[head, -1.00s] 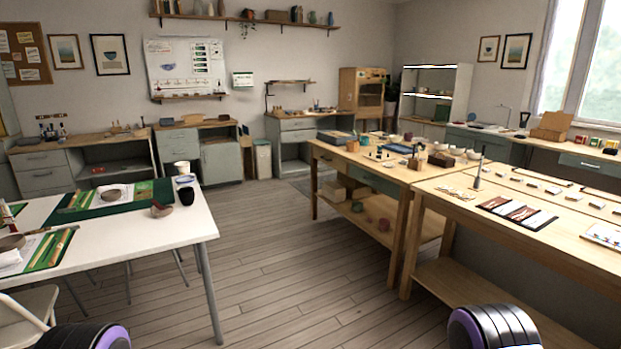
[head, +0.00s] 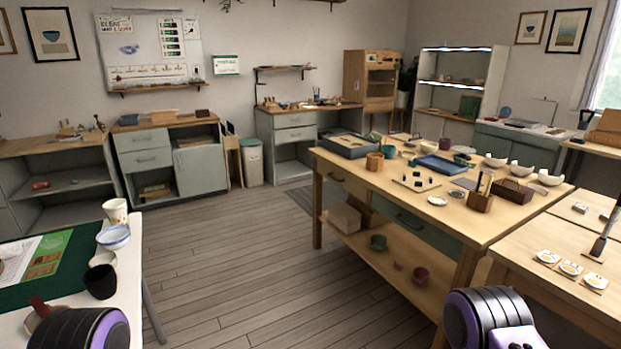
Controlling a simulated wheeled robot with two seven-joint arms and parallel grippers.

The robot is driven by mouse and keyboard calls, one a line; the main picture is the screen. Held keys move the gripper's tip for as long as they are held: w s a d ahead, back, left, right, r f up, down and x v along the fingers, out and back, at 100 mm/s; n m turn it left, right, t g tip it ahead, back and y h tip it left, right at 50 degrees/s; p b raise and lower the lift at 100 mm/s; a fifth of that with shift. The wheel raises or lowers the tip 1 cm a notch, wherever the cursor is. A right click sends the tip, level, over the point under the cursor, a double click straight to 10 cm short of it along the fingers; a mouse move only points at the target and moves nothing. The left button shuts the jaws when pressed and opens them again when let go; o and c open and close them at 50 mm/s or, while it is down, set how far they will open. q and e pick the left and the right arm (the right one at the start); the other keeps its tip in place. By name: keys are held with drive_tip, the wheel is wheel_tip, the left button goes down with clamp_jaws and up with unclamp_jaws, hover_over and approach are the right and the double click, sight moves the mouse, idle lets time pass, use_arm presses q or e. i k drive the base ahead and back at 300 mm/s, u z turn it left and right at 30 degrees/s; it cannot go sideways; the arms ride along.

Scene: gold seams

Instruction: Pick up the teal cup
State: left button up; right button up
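A small dark green-teal cup (head: 378,242) stands on the lower shelf of the wooden worktable, toward its left part. It is the only cup I see that looks teal, though it is small and its shade is dim. A dark red cup (head: 420,275) stands on the same shelf to its right. Parts of my two arms show at the bottom left and bottom right edges. Neither gripper is in view, so nothing shows at the cup.
The wooden worktable (head: 462,226) holds an orange-brown cup (head: 375,161), a blue tray (head: 440,166) and white bowls. A box (head: 344,218) sits on its lower shelf. A white table (head: 130,262) is at left. Open wooden floor (head: 250,270) lies between the tables.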

sight(388, 150)
drive_tip(key=i, duration=2.75)
drive_tip(key=z, duration=3)
drive_tip(key=k, duration=0.15)
drive_tip(key=u, duration=0.75)
